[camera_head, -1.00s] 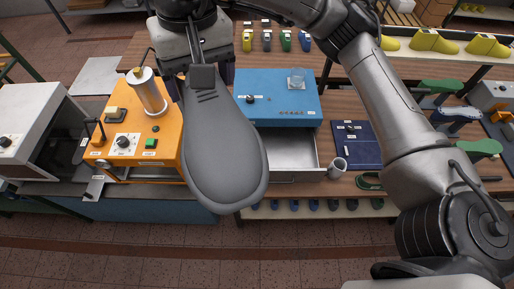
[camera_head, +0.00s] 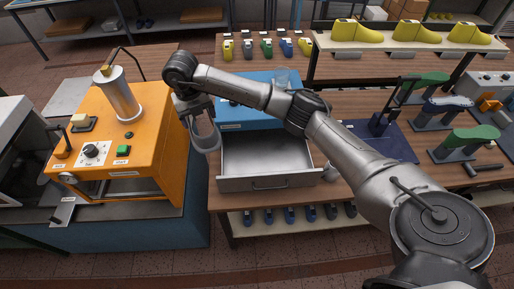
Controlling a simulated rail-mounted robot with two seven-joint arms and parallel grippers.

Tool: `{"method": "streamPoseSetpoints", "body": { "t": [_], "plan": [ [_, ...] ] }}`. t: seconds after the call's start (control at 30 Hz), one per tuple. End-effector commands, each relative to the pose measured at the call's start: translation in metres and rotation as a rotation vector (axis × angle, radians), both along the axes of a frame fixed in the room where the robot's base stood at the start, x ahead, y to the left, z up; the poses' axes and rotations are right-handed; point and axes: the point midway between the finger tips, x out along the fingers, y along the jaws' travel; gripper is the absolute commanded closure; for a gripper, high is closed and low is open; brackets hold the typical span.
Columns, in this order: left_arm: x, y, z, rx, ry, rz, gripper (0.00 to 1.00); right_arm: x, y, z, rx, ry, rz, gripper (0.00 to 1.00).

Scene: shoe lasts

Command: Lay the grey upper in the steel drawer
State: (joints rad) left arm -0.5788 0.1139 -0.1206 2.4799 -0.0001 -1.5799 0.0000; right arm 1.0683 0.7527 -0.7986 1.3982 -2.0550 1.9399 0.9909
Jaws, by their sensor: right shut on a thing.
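The steel drawer (camera_head: 268,183) is pulled out of the blue cabinet (camera_head: 255,123) in the head view, and its visible floor is bare. My right gripper (camera_head: 196,108) is left of the drawer, near the cabinet's left side, and is shut on the grey upper (camera_head: 205,138). The upper hangs below the gripper, seen narrowly, beside the drawer's back left corner. I cannot tell its exact height above the bench. My right arm crosses in front of the cabinet's right part. My left gripper is not in view.
An orange machine (camera_head: 150,140) with a metal cylinder (camera_head: 119,97) stands close left of the upper. Small coloured lasts (camera_head: 266,47) line the back, and yellow lasts (camera_head: 413,32) stand on a shelf. Green lasts (camera_head: 470,138) are on stands at right. A dark blue mat (camera_head: 385,143) lies right of the drawer.

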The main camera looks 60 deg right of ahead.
Motion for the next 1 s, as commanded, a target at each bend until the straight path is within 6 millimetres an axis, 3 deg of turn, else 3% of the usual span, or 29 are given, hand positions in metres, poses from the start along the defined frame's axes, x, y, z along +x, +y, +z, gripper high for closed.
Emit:
{"method": "streamPoseSetpoints", "body": {
  "t": [0.03, 0.1, 0.3, 0.4, 0.7, 1.0],
  "plan": [
    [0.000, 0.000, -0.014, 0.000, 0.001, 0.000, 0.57, -0.002, -0.014, -0.035, 0.000, 0.009, -0.156, 0.47],
    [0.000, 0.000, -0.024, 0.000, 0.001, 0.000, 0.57, -0.005, -0.033, -0.070, -0.001, 0.009, -0.388, 0.47],
    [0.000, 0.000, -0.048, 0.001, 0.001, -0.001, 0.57, -0.024, -0.087, -0.162, -0.004, 0.004, -1.005, 0.47],
    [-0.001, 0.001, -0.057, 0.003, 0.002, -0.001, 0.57, -0.037, -0.109, -0.198, -0.003, 0.003, -1.254, 0.47],
    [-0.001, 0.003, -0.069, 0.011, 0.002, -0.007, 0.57, -0.078, -0.175, -0.257, -0.002, -0.003, -1.729, 0.47],
    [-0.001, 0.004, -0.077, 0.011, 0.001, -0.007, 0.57, -0.093, -0.195, -0.278, 0.000, -0.006, -1.875, 0.47]
  ]
}}
